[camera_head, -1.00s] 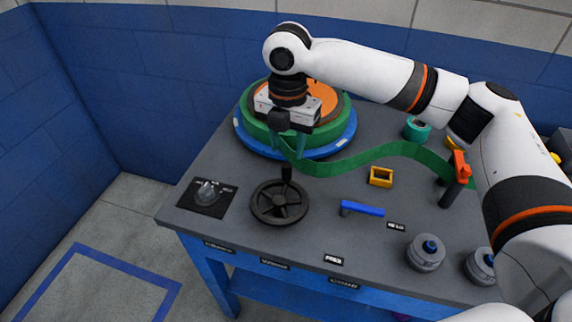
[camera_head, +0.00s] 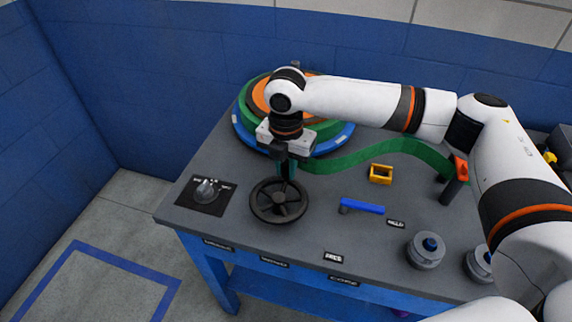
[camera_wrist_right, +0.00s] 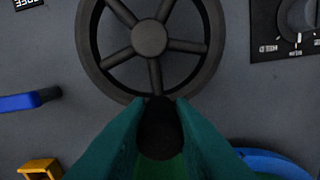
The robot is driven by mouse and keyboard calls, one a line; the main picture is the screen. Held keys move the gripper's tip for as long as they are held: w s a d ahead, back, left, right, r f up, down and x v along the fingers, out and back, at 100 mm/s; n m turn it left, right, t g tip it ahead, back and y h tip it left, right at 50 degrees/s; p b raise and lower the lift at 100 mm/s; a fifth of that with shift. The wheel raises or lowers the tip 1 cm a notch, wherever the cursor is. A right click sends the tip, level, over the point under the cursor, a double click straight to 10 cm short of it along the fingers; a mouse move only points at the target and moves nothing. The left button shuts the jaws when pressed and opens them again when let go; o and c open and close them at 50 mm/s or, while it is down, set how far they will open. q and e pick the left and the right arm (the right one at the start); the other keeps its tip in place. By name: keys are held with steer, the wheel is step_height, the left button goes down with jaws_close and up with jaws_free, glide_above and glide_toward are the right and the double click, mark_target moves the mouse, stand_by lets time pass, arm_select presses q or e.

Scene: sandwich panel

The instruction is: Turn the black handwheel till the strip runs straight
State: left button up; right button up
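The black handwheel (camera_head: 279,201) lies flat near the table's front left, its upright knob at the far side of the rim. My right gripper (camera_head: 287,170) is down over that knob in the head view. In the right wrist view its green fingers lie against both sides of the dark knob (camera_wrist_right: 160,128), with no clear gap, below the handwheel (camera_wrist_right: 150,38). The green strip (camera_head: 385,149) leaves the reel (camera_head: 246,128) and runs in a bowed curve to the orange-topped post (camera_head: 455,180). My arm hides part of the reel and strip. My left gripper is not in view.
A dial on a black plate (camera_head: 206,193) sits left of the handwheel. The table between handwheel and lever is clear.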

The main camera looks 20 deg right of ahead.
mark_target(303, 190)
jaws_close()
steer(key=shift+s+d+r+p, duration=0.1)
steer(key=shift+r+p, duration=0.05)
steer(key=shift+p, duration=0.45)
steer(key=s+m+p, duration=0.1)
steer(key=m+p, duration=0.2)
steer(key=p, duration=0.2)
steer(key=s+d+m+p, duration=0.1)
steer(key=m+p, duration=0.2)
steer(key=p, duration=0.2)
steer(key=s+d+m+p, duration=0.1)
steer(key=m+p, duration=0.1)
steer(key=p, duration=0.2)
steer(key=shift+s+d+r+m+p, duration=0.1)
steer(key=shift+s+m+p, duration=0.1)
steer(key=shift+m+p, duration=0.2)
steer(key=shift+s+d+f+m+p, duration=0.1)
steer(key=shift+s+f+m+p, duration=0.1)
steer(key=shift+m+p, duration=0.4)
steer(key=shift+s+f+m+p, duration=0.1)
steer(key=shift+s+m+p, duration=0.1)
steer(key=shift+m+p, duration=0.4)
steer(key=o, duration=0.6)
jaws_free()
steer(key=shift+o, duration=0.2)
